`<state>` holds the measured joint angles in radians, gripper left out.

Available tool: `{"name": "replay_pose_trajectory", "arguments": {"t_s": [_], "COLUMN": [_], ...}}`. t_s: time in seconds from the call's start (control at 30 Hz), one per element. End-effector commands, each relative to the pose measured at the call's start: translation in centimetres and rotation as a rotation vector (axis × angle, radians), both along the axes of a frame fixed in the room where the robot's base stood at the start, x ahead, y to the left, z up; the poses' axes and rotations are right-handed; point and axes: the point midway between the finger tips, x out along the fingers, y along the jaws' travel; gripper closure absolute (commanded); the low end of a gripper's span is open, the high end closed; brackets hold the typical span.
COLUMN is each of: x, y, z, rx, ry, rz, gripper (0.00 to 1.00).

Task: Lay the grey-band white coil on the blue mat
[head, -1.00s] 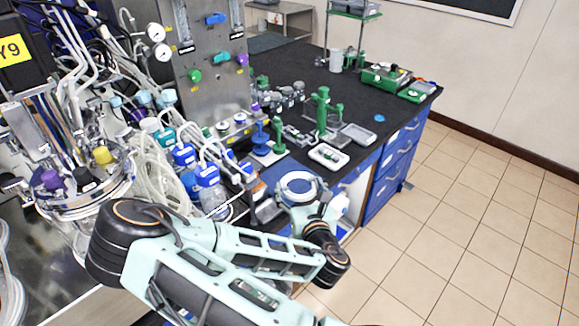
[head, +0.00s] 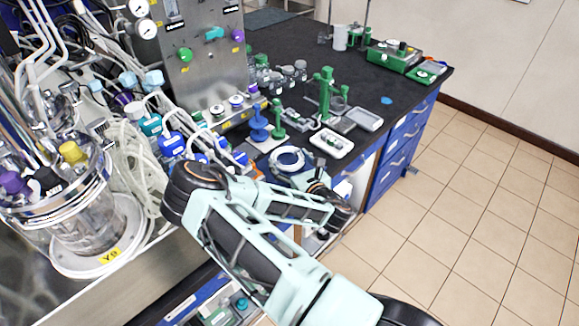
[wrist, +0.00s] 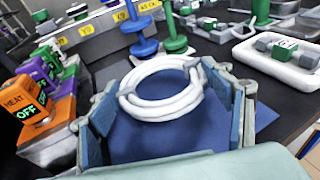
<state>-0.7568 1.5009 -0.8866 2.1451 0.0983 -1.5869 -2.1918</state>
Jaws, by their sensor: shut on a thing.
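The white coil (wrist: 160,97) is a ring of several loops of tubing, with small grey patches near its sides. My gripper (wrist: 165,95) is shut on it, with one finger on the left and one on the right. The blue mat (wrist: 160,140) shows below and behind the coil in the wrist view. Whether the coil touches the mat I cannot tell. In the head view the coil (head: 287,159) is at the bench's near edge, and my arm hides most of the mat.
Blue and green spool stands (wrist: 140,42) are behind the mat. A white tray (wrist: 278,55) with a green-and-grey part is at the right. Orange and purple boxes (wrist: 32,95) stand close at the left. Bioreactor glassware (head: 85,215) is at the far left.

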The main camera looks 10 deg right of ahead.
Motion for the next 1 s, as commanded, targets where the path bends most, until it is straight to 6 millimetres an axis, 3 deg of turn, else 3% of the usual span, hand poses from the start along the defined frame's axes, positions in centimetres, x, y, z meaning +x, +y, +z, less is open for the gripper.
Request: {"name": "replay_pose_trajectory", "arguments": {"t_s": [0.2, 0.57, 0.6, 0.73, 1.0], "x": [0.0, 0.0, 0.0, 0.0, 0.0], "y": [-0.1, 0.0, 0.0, 0.0, 0.0], "z": [-2.9, -3.4, -3.4, -3.3, -3.3], "rx": [0.001, 0.000, 0.000, 0.000, 0.000], "ry": [0.000, 0.000, 0.000, 0.000, 0.000], "rz": [-0.001, -0.001, -0.001, -0.001, -0.001], "gripper": [0.51, 0.51, 0.26, 0.12, 0.10]}}
